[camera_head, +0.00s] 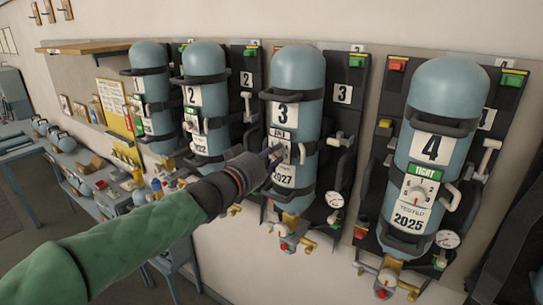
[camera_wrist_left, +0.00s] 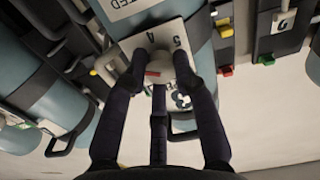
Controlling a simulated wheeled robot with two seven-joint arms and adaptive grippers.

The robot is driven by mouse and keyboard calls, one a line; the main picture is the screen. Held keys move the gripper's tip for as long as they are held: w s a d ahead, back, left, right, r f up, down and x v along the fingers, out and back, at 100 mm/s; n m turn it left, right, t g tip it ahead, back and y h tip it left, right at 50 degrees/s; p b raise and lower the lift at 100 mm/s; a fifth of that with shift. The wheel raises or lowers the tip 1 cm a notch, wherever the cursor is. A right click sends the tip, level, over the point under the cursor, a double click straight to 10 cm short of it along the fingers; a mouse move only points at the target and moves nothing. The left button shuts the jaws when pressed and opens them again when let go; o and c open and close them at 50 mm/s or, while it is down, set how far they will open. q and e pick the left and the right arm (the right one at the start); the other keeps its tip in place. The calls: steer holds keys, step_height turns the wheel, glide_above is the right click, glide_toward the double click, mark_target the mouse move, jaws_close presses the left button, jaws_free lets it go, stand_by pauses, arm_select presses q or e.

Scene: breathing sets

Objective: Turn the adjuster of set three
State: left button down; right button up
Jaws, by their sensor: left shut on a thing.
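Set three is a blue cylinder (camera_head: 298,72) on the wall with a "3" label (camera_head: 283,113) and a "2027" label (camera_head: 284,180). My left gripper (camera_head: 276,156) reaches its front between these labels and hides most of the adjuster. In the left wrist view, the fingers of my left gripper (camera_wrist_left: 161,78) are closed around the adjuster's pale knob (camera_wrist_left: 158,64), which has a red mark. The dial plate (camera_wrist_left: 150,40) behind it shows a 4 and a 5; its other marks are partly covered. My right gripper is not in view.
Set four (camera_head: 447,85) hangs to the right with its own dial (camera_head: 416,195) and a "TIGHT" strip. Set two (camera_head: 205,62) and another set (camera_head: 149,58) hang to the left. Metal handles and gauges (camera_head: 334,199) stick out beside the cylinders. A bench (camera_head: 115,196) stands at lower left.

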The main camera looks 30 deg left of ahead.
arm_select(q)
steer(key=m+b, duration=0.1)
steer(key=m, duration=0.4)
steer(key=shift+f+m, duration=0.15)
steer(key=shift+m, duration=0.25)
steer(key=m+b, duration=0.2)
steer(key=m, duration=0.3)
steer(key=shift+m, duration=0.3)
stand_by(0.4)
steer(key=c, duration=1)
jaws_free()
steer(key=shift+s+m, duration=0.1)
steer(key=shift+m, duration=0.2)
